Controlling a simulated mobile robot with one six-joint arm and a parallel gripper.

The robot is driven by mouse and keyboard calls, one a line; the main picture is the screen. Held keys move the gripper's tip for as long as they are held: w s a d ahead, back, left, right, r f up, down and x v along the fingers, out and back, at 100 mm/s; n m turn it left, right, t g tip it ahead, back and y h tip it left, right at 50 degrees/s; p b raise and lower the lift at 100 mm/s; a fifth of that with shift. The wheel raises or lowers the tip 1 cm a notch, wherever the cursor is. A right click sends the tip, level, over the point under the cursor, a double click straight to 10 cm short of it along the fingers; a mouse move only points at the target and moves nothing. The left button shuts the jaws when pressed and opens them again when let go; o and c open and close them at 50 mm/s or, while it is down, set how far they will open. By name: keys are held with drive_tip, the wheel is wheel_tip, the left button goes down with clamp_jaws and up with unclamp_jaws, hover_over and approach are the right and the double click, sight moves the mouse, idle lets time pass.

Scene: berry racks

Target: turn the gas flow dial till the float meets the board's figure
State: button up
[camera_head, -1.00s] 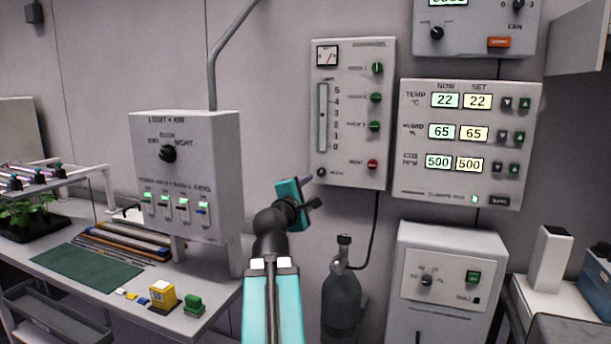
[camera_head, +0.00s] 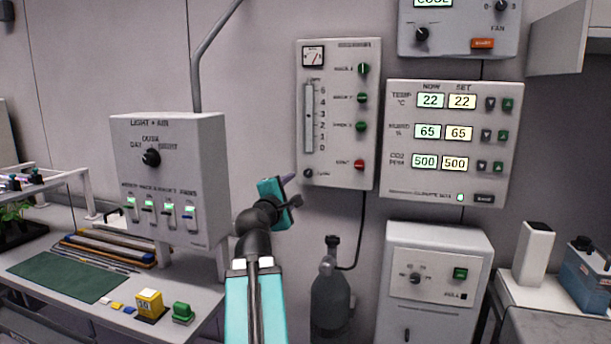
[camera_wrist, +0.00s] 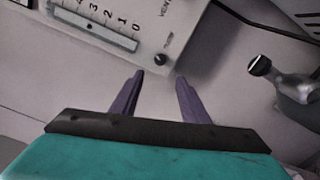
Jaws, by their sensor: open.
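The gas panel (camera_head: 364,115) hangs on the wall with a vertical flow tube (camera_head: 308,130) and a printed scale from 0 up to 6. A small dark mark, which looks like the float (camera_head: 308,114), sits near the 3. The small black flow dial (camera_head: 309,173) is at the panel's lower left corner; it also shows in the wrist view (camera_wrist: 161,59). My gripper (camera_head: 293,188) is open and empty, just left of and below the dial. In the wrist view my fingers (camera_wrist: 160,77) point toward the dial, which lies ahead between them, apart from both. I cannot make out a board with a figure.
A climate panel (camera_head: 451,140) hangs right of the gas panel. A grey gas bottle (camera_head: 331,300) stands below, with a hose up to the panel. A light and air box (camera_head: 172,180) stands at the left above the bench (camera_head: 130,310). Bare wall lies around my gripper.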

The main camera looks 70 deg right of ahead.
sight(307, 174)
drive_tip(key=shift+d+r+p, duration=0.2)
drive_tip(key=shift+d+p, duration=0.1)
drive_tip(key=shift+p, duration=0.25)
drive_tip(key=shift+d+p, duration=0.35)
drive_tip(key=shift+p, duration=0.45)
drive_tip(key=d+p, duration=0.1)
drive_tip(key=p, duration=0.1)
drive_tip(key=shift+p, duration=0.4)
drive_tip(key=shift+w+d+f+p, duration=0.15)
drive_tip(key=shift+d+p, duration=0.85)
drive_tip(key=shift+d, duration=0.85)
drive_tip(key=shift+w+d+p, duration=0.1)
drive_tip(key=shift+d+p, duration=0.85)
drive_tip(key=shift+d, duration=0.9)
drive_tip(key=shift+w+d+f+p, duration=0.15)
drive_tip(key=shift+d+p, duration=0.85)
drive_tip(key=shift+d, duration=0.85)
drive_tip(key=shift+r, duration=0.1)
clamp_jaws()
